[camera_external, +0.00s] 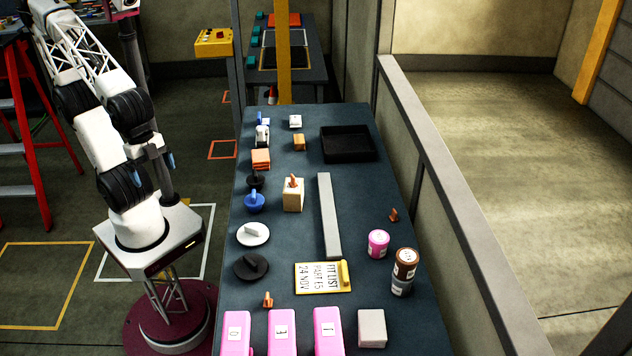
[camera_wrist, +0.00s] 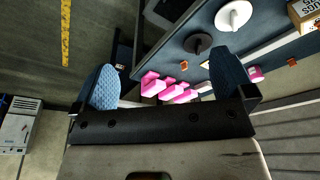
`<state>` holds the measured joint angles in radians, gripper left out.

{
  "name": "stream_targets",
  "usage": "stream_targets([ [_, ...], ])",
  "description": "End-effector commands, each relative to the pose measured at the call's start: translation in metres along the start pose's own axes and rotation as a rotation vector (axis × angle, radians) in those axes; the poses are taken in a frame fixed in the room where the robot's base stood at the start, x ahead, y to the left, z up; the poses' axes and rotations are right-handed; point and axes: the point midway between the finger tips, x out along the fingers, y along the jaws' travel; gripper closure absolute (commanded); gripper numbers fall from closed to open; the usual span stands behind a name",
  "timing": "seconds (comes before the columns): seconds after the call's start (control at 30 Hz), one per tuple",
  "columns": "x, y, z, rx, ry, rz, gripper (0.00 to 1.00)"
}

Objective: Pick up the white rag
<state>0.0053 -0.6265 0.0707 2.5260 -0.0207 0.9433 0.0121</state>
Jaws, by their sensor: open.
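No thing in either view is clearly a white rag. A small white item (camera_external: 295,121) lies at the far end of the bench in the external view, and a pale grey-white block (camera_external: 372,328) sits at the near end; I cannot tell whether either is cloth. My gripper (camera_wrist: 165,82) shows in the wrist view with its two blue finger pads wide apart and nothing between them. It is above and away from the bench. In the external view my arm reaches up out of the top left, so the gripper is outside that picture.
The dark bench (camera_external: 290,225) holds pink bins (camera_external: 282,332), a white disc (camera_external: 253,234), a black disc (camera_external: 251,266), a long grey bar (camera_external: 329,216), a black tray (camera_external: 347,144), a pink can (camera_external: 378,243) and a yellow-edged sign (camera_external: 322,277). A railing (camera_external: 440,190) runs along its right side.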

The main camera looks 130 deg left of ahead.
Motion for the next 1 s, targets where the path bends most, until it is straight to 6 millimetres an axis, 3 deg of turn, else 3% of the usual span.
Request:
stream_targets([
  [0.27, 0.004, 0.004, -0.032, -0.123, -0.039, 0.064, 0.00],
  [0.63, 0.019, 0.007, -0.112, -0.423, -0.127, 0.213, 0.00],
  [1.0, 0.048, -0.001, -0.198, -0.733, -0.224, 0.360, 0.00],
])
